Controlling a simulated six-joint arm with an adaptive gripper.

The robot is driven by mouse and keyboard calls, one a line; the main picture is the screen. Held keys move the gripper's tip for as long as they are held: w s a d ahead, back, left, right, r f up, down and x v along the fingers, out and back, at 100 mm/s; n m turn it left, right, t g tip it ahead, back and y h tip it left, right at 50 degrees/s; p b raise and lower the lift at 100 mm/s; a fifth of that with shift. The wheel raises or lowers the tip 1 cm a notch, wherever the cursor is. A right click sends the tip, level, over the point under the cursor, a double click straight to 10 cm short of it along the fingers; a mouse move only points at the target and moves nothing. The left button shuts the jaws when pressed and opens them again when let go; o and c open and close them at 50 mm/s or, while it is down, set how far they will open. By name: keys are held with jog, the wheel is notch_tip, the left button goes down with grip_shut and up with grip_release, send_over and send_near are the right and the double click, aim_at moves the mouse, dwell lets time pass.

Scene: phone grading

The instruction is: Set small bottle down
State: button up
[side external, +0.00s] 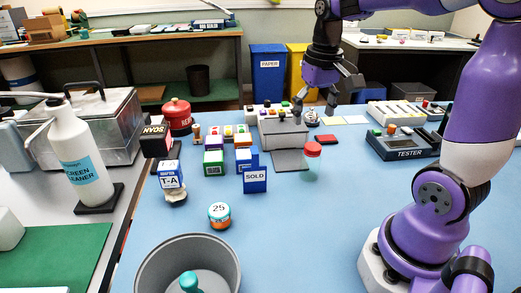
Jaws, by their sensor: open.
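A small clear bottle with a red cap (313,150) stands upright on the blue table, at the right edge of a grey mat (288,160). Its see-through body is faint against the table. My gripper (315,104) is open, with its fingers spread, above and behind the bottle in the picture and apart from it. I see nothing between the fingers.
A grey box (283,132) stands left of my gripper, and small coloured boxes stand farther left. A SOLD sign (255,180), an orange-and-teal jar (219,215) and a grey bin (188,240) are nearer. The TESTER (403,145) is at right. The table's front middle is clear.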

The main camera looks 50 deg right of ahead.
jog(key=s+a+n+t, duration=0.4)
jog(key=s+a+n, duration=0.1)
jog(key=a, duration=0.5)
jog(key=shift+s+a+r+t, duration=0.15)
jog(key=shift+a+r+t, duration=0.15)
jog(key=shift+a+t, duration=0.1)
